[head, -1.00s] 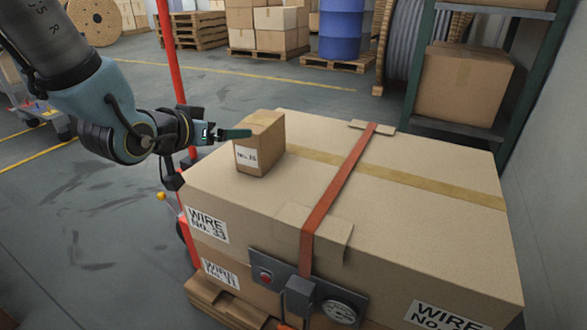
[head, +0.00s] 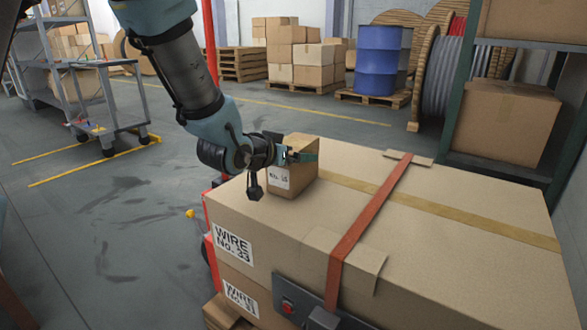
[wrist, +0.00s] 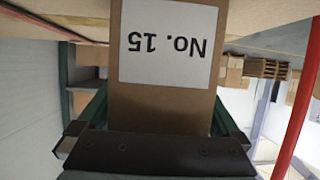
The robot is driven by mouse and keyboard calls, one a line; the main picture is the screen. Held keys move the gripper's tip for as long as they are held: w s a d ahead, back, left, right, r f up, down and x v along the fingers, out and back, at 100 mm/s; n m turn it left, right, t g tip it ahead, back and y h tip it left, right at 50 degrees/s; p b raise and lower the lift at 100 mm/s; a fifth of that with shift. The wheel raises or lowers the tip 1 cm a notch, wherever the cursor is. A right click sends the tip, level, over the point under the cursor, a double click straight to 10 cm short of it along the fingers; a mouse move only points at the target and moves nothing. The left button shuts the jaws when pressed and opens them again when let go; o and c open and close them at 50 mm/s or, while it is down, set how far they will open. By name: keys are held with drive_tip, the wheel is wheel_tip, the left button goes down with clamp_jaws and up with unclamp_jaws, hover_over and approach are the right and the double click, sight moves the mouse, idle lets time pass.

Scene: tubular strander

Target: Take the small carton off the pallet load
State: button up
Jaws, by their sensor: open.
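The small carton (head: 292,168) stands upright on top of the large strapped carton (head: 400,235), near its back left corner. My gripper (head: 302,157) is at the small carton, with a green finger showing along its upper side. In the wrist view the small carton (wrist: 160,105) fills the middle, its label "No. 15" upside down. The green fingers of my gripper (wrist: 160,118) stand on either side of it, open. Whether they touch its sides cannot be told. The far finger is mostly hidden in the head view.
A red strap (head: 370,220) with a buckle runs over the large carton. A red post (head: 209,40) stands behind my arm. Shelving with a carton (head: 506,122) is at the right. A blue drum (head: 378,60) and stacked cartons stand behind. Floor at the left is open.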

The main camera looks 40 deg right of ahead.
drive_tip(key=shift+d, duration=0.15)
drive_tip(key=shift+w, duration=0.1)
clamp_jaws()
idle(0.7)
